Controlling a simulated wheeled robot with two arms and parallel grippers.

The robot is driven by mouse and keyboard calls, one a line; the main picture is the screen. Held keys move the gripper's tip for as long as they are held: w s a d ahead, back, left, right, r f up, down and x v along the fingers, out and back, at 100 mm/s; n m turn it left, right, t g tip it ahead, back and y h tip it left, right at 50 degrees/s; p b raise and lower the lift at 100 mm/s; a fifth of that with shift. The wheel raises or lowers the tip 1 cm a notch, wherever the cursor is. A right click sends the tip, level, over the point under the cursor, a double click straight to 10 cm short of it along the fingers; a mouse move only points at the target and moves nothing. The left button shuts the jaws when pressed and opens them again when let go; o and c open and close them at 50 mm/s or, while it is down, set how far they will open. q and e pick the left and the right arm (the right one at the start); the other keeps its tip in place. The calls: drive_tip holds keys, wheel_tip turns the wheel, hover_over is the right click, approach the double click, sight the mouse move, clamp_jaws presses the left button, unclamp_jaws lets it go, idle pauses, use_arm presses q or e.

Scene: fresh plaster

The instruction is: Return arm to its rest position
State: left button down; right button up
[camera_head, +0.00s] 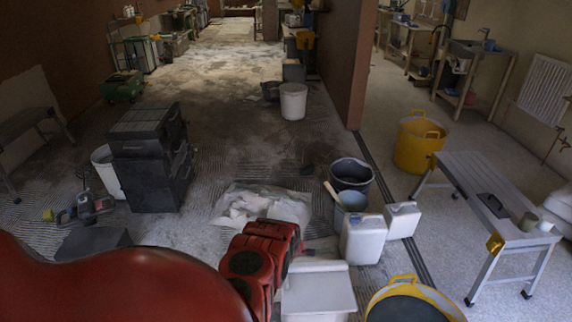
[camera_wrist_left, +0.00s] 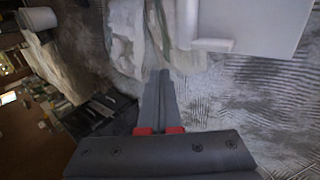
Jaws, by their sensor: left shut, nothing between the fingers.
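My left arm (camera_head: 110,285) comes in from the lower left in the head view, and its red and black wrist end (camera_head: 265,258) reaches over the floor left of a white box. The fingers cannot be made out in that view. In the left wrist view my left gripper (camera_wrist_left: 162,76) has its two grey fingers together, with nothing between them. A pale plastic bag or sheet (camera_head: 262,205) lies on the floor just beyond the wrist. My right gripper is in neither view.
White canisters (camera_head: 362,240), a black bucket (camera_head: 352,174) and a white box (camera_head: 316,290) stand close right of the arm. A yellow tub (camera_head: 408,305) is at lower right. A grey bench (camera_head: 490,192) stands right; black stacked toolboxes (camera_head: 148,160) stand left.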

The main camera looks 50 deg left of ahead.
use_arm(q)
drive_tip(key=shift+d+r, duration=0.2)
drive_tip(key=shift+r, duration=1)
drive_tip(key=shift+a, duration=0.1)
